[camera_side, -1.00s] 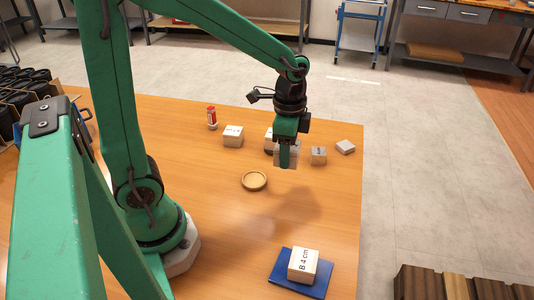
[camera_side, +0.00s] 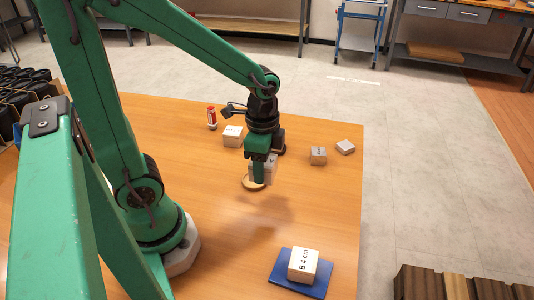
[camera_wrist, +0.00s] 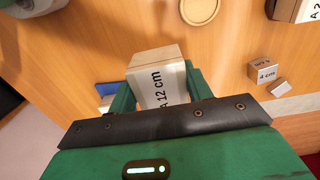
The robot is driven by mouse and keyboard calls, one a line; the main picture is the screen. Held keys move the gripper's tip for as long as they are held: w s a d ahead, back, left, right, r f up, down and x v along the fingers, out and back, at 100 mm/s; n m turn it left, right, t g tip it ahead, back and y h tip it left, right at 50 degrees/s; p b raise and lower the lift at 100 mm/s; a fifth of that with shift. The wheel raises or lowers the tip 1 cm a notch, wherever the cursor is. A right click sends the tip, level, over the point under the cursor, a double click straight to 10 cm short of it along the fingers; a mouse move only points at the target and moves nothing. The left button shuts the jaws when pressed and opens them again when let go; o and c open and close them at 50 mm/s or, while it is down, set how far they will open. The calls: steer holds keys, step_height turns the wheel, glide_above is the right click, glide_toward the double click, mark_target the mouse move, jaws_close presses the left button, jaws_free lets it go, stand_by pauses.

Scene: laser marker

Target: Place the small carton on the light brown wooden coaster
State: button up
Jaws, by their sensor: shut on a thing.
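My gripper (camera_side: 263,176) is shut on a pale small carton (camera_wrist: 157,72), marked "A 12 cm" in the wrist view. The carton (camera_side: 273,168) is partly hidden by a green finger in the side view. It is held above the table, its shadow falling below and to the right of the light brown round wooden coaster (camera_side: 247,183). The gripper hides part of the coaster in the side view. In the wrist view, the coaster (camera_wrist: 199,9) is bare in its visible part, at the top edge, apart from the carton and slightly right of it.
A blue mat (camera_side: 283,284) bears a "B 4 cm" box (camera_side: 303,264) near the front. A white box (camera_side: 233,138) and a red-and-white bottle (camera_side: 212,119) stand behind. Two small blocks (camera_side: 318,156) (camera_side: 345,147) lie right. The table between coaster and mat is clear.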

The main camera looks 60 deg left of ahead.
steer(key=a+f, duration=0.2)
steer(key=a, duration=0.1)
steer(key=w+a+f, duration=0.1)
steer(key=a+f, duration=0.1)
steer(key=a, duration=0.1)
steer(key=w+a+f, duration=0.1)
steer(key=a+f, duration=0.1)
steer(key=a, duration=0.1)
steer(key=shift+w+a, duration=0.15)
steer(key=shift+a, duration=0.1)
steer(key=shift+f, duration=1.95)
steer(key=shift+f, duration=0.2)
steer(key=o, duration=1)
steer(key=shift+r, duration=0.2)
steer(key=shift+r, duration=6.05)
